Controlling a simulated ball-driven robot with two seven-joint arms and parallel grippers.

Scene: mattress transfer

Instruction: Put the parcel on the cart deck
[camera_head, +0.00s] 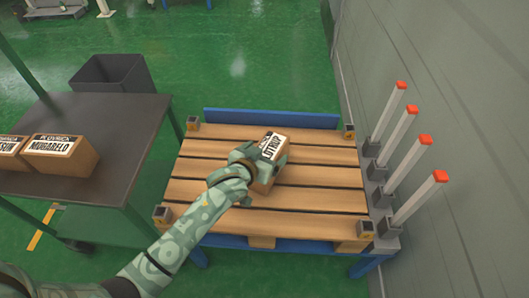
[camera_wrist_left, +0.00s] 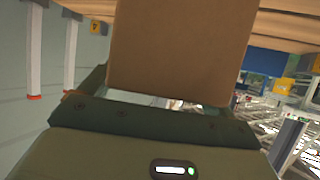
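The parcel (camera_head: 266,175) is a brown cardboard box with a white printed label. It is over the middle of the cart deck (camera_head: 325,178), a platform of wooden slats on a blue frame. My left gripper (camera_head: 255,163) is at the parcel, with its fingers along the box's sides. In the left wrist view the parcel (camera_wrist_left: 182,50) fills the space in front of the palm, between the fingers, and the gripper looks shut on it. I cannot tell whether the parcel touches the slats. My right gripper is not in view.
Two more labelled boxes, one of them (camera_head: 62,155), sit on a dark table (camera_head: 115,125) at left. A grey bin (camera_head: 112,72) stands behind it. Posts with red tips (camera_head: 413,190) line the deck's right side by the wall. Small corner blocks (camera_head: 366,229) mark the deck.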

